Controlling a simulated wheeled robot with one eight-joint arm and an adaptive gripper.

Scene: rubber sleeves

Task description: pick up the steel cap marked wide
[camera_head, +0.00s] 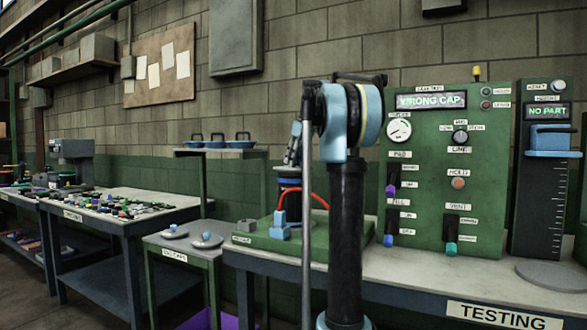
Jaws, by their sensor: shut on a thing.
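Two round steel caps with blue knobs, a left one (174,232) and a right one (207,240), lie on a small stand labelled END CAPS (176,254). I cannot read a width mark on either. My gripper (291,160) is partly hidden beside my arm, pointing down over the green test fixture (262,240). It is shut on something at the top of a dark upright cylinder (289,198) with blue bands. The held thing is too small and covered to make out; I cannot tell whether it is a cap.
The test panel (435,150) reads WRONG CAP; the gauge (548,150) at right reads NO PART. A red hose (316,198) and blue clamp (280,224) sit by the cylinder. Blue handled items (218,142) stand on a shelf behind. A cluttered bench (125,225) is at left.

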